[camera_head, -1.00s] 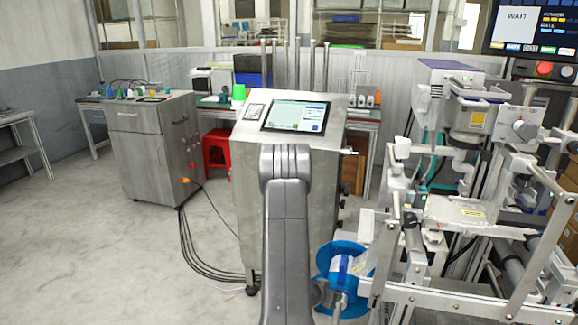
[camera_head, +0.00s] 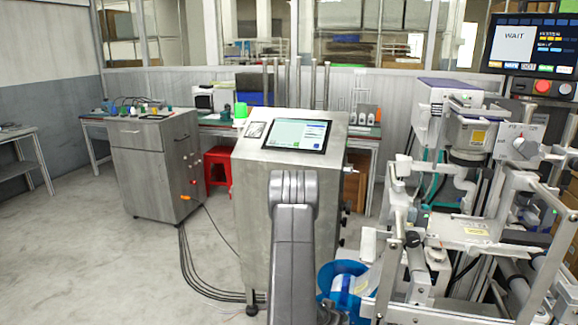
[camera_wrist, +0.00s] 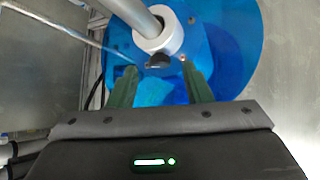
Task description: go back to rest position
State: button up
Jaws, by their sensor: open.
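My gripper (camera_wrist: 160,80) shows in the wrist view with its two green fingers apart and nothing visible between them. A blue reel (camera_wrist: 232,45) lies just beyond the fingertips. A grey metal shaft with a light collar (camera_wrist: 160,38) stands at the reel's hub. Whether the fingers touch the reel I cannot tell. In the head view the same kind of blue reel (camera_head: 345,285) sits low on the machine, right of my grey arm. The gripper is hidden in that view.
A steel cabinet with a tablet (camera_head: 297,135) stands directly ahead of my arm. The machine with metal frames and rollers (camera_head: 470,230) fills the right. Black cables (camera_head: 195,270) run across the floor. Open floor (camera_head: 80,250) lies at the left.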

jog(key=p+v, duration=0.2)
jog(key=v, duration=1)
jog(key=w+d+f+n+b, duration=0.1)
jog(key=w+d+f+b, duration=0.1)
jog(key=f+b, duration=0.1)
jog(key=w+d+f+n+y+b, duration=0.1)
jog(key=w+d+f+b, duration=0.1)
jog(key=d+f+b, duration=0.1)
jog(key=w+d+f+n+t+y+b, duration=0.1)
jog(key=w+d+f+b, duration=0.1)
jog(key=w+f+b, duration=0.1)
jog(key=shift+w+d+f, duration=0.1)
jog(key=shift+d+f, duration=0.05)
jog(key=shift+d, duration=0.05)
jog(key=shift+n+b, duration=0.3)
jog(key=shift+b, duration=0.6)
jog(key=n+y+b, duration=0.1)
jog(key=b, duration=0.4)
jog(key=n+y+b, duration=0.1)
jog(key=b, duration=0.4)
jog(key=shift+d+t, duration=0.25)
jog(key=shift+t, duration=0.05)
jog(key=p+v, duration=0.1)
jog(key=v, duration=0.2)
jog(key=shift+w+d+r, duration=0.1)
jog(key=shift+r, duration=0.15)
jog(key=shift+s+r+p, duration=0.4)
jog(key=shift+s+p, duration=0.05)
jog(key=shift+s, duration=0.1)
